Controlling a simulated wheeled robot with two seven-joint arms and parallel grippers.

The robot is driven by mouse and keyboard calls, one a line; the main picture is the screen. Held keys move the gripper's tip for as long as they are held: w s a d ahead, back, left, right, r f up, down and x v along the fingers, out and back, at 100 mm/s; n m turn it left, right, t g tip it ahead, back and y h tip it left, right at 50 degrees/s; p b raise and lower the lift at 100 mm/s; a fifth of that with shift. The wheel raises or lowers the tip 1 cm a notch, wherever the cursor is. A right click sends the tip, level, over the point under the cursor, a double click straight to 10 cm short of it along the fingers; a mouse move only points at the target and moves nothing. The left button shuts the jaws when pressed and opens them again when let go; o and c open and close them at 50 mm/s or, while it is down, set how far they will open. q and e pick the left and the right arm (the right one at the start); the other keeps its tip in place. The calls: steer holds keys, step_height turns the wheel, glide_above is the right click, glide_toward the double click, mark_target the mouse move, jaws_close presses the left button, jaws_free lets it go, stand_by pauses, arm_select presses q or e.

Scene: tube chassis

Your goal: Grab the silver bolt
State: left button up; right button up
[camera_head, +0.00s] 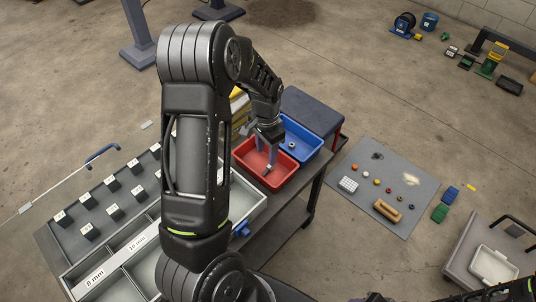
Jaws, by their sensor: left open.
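A small silver piece that looks like the bolt (267,170) is in the red bin (284,179). My left gripper (266,163) reaches down into the red bin, its open fingers at or just above the bolt. I cannot tell whether they touch it. My left arm covers much of the middle of the view. My right gripper is not in view.
A blue bin (305,147) with a small round part stands beside the red bin on the dark cart. A grey sectioned drawer tray (140,215) lies at left. A grey mat (395,170) with small parts lies on the floor at right.

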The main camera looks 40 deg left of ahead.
mark_target(267, 171)
arm_select(q)
steer(key=shift+w, duration=0.1)
steer(key=shift+s+d+r, duration=0.1)
steer(key=shift+s+r, duration=0.1)
steer(key=shift+f, duration=1.35)
steer(key=shift+f, duration=2.6)
jaws_close()
